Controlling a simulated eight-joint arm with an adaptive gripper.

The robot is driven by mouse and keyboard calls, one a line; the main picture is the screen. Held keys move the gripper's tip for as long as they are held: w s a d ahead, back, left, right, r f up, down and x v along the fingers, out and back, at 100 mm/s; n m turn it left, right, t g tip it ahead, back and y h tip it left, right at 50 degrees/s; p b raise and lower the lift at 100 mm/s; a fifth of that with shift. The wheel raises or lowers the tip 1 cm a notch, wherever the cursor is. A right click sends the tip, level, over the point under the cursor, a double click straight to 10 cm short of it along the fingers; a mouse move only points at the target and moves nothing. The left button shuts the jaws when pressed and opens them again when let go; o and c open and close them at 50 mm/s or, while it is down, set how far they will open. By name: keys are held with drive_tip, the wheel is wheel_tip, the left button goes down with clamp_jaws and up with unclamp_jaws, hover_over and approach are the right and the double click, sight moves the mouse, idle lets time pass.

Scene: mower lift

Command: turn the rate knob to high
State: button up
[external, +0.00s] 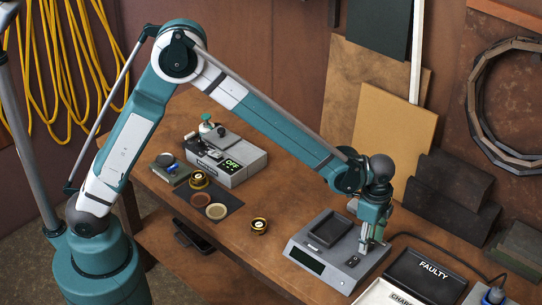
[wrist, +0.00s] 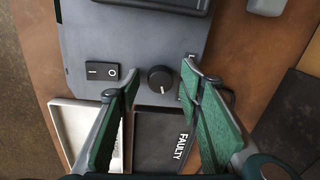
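The rate knob (wrist: 160,79) is a small round dark knob on the grey device's sloping front panel in the wrist view. A pale mark shows near its lower edge; its exact setting is hard to read. Lettering beside it is mostly hidden by a finger. My gripper (wrist: 161,80) has its green-padded fingers apart, one on each side of the knob, with gaps to it and nothing held. In the external view my gripper (external: 371,240) points down over the right side of the grey device (external: 315,250), and the knob cannot be made out there.
A black rocker switch (wrist: 102,72) sits left of the knob. A black tray marked FAULTY (external: 425,275) and a white tray (wrist: 88,130) stand beside the device. A second grey device (external: 235,160) and small round parts lie farther left on the bench.

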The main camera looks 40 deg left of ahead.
drive_tip(key=shift+r, duration=0.15)
wheel_tip(320, 180, up, 12)
drive_tip(key=shift+s, duration=0.35)
idle(0.4)
idle(0.5)
